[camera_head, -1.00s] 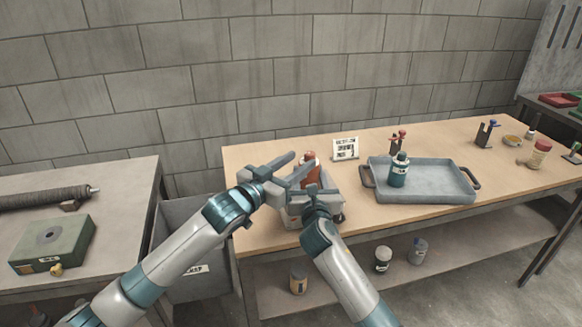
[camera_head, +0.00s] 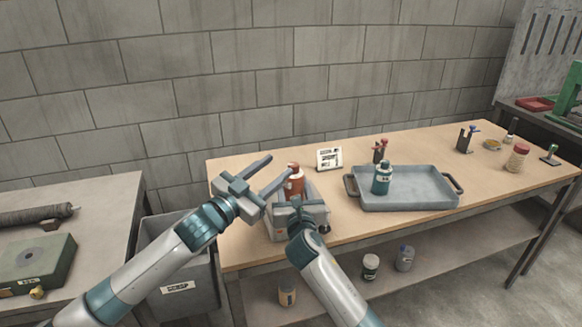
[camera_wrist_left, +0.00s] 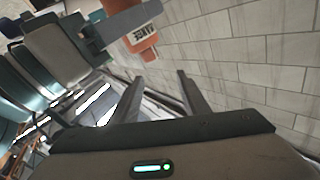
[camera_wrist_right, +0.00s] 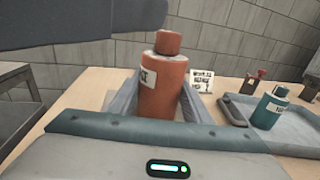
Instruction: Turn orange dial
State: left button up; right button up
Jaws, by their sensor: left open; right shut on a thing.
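An orange bottle (camera_head: 295,183) with an orange cap and a white label stands upright at the table's left end; no separate orange dial shows clearly. My right gripper (camera_wrist_right: 165,90) is shut on the bottle's body, with a finger along each side. My left gripper (camera_head: 272,170) is open and empty, in the air to the left of the bottle and close to it. In the left wrist view the bottle (camera_wrist_left: 143,42) lies above and left of the open left fingers (camera_wrist_left: 160,80), apart from them. A large dark grey part (camera_wrist_right: 80,25) crosses the right wrist view near the cap.
A grey tray (camera_head: 425,190) holding a teal bottle (camera_head: 382,178) lies to the right. A small sign (camera_head: 330,159) stands behind. A grey boxy shape (camera_head: 283,227) is partly hidden near my right gripper. A scrap bin (camera_head: 190,290) stands between the tables.

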pick_arm(q)
jog(key=w+a+f+m+g+h, duration=0.25)
jog(key=f+m+g+h, duration=0.3)
jog(key=m+g, duration=0.65)
jog(key=w+a+r+n+g, duration=0.2)
jog(key=w+a+r+n, duration=0.1)
jog(key=a+n, duration=0.1)
jog(key=shift+a+r+n+h, duration=0.15)
jog(key=shift+r+n+h, duration=0.1)
jog(key=shift+n+h, duration=0.35)
